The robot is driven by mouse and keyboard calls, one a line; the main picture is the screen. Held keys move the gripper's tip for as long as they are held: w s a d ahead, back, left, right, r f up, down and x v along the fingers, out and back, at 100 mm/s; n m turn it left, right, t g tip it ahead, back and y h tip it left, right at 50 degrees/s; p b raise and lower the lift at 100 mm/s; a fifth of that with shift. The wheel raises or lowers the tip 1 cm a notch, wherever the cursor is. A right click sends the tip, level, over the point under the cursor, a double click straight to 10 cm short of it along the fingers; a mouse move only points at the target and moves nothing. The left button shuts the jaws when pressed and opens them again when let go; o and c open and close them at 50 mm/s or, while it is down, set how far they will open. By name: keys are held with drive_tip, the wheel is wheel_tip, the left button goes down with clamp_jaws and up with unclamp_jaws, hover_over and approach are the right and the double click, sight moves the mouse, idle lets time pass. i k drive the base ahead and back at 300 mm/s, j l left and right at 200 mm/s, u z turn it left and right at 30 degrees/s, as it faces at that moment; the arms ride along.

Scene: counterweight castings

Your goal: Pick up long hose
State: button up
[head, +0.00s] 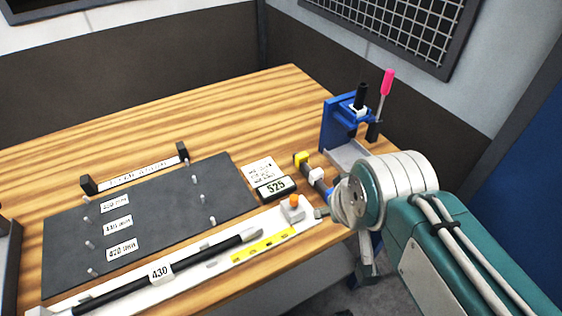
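A long black hose (190,262) with a white tag reading 430 lies on a white measuring board (60,311) at the front of the table. It runs from lower left up to the right, with a grey piece at its right end. My arm comes in from the lower right, and its wrist hangs over the table's right front edge. My gripper (345,238) is mostly hidden behind the wrist. Parts of it show to the right of the board's end, apart from the hose. Whether it is open or shut cannot be seen.
A dark panel (150,232) with pegs and labels lies behind the board. A 525 block (273,188) and a yellow-ended piece (301,159) lie right of it. A blue fixture (338,122) with a pink-handled tool (387,83) stands at back right. The table's back is clear.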

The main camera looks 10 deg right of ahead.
sight(163, 273)
drive_tip(key=j+u, duration=0.2)
drive_tip(key=u, duration=0.15)
drive_tip(key=k+j+u, duration=0.1)
drive_tip(key=u, duration=0.3)
drive_tip(key=j+u, duration=0.35)
drive_tip(key=l, duration=0.1)
